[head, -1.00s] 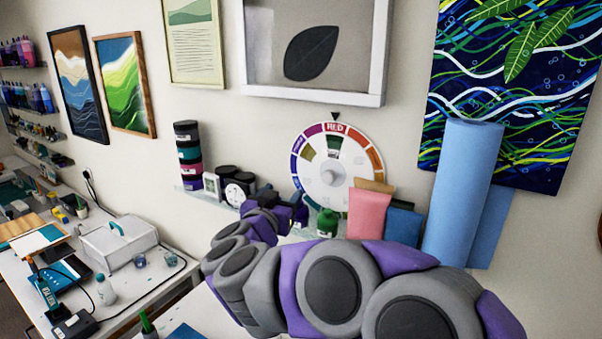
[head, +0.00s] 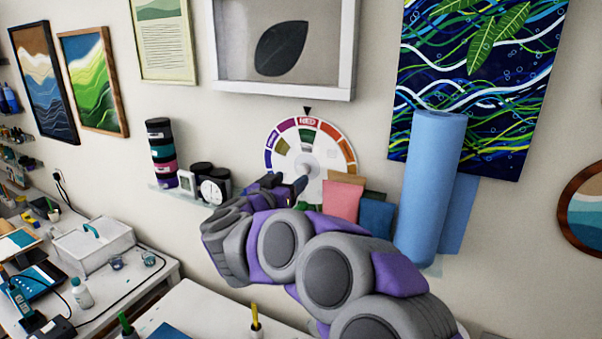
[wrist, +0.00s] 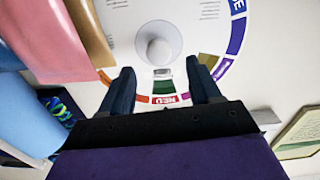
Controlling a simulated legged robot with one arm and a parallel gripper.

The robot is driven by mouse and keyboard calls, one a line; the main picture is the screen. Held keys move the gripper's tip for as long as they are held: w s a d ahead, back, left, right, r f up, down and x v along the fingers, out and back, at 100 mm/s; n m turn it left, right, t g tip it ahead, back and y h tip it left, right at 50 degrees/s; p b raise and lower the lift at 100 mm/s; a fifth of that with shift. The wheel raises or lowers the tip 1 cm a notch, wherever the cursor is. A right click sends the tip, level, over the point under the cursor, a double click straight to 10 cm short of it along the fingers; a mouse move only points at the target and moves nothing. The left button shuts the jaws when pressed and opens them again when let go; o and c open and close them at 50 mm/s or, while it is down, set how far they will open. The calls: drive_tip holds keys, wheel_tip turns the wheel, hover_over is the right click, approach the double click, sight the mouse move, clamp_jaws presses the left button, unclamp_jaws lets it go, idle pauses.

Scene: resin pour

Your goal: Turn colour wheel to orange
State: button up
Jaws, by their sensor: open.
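The colour wheel (head: 322,143) is a white disc on the wall with a coloured rim. A black pointer (head: 307,110) sits above it, with the RED segment close beneath. An orange segment shows to the right of red. In the wrist view the wheel (wrist: 190,40) appears upside down, with a round white knob (wrist: 158,46) at its centre. My gripper (wrist: 165,85) is open; its two dark fingers are apart over the wheel's red edge, with the knob beyond the tips. In the head view my gripper (head: 287,186) is at the wheel's lower left, and my arm hides the wheel's lower part.
Pink (head: 341,200) and blue (head: 376,217) sheets stand below the wheel at right, beside a tall blue roll (head: 431,190). A white clock (head: 212,191) and stacked jars (head: 160,150) stand on a narrow shelf at left. A white table lies below.

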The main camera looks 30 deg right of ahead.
sight(301, 171)
drive_tip(key=x, duration=0.7)
drive_tip(key=shift+c, duration=0.2)
clamp_jaws()
idle(0.4)
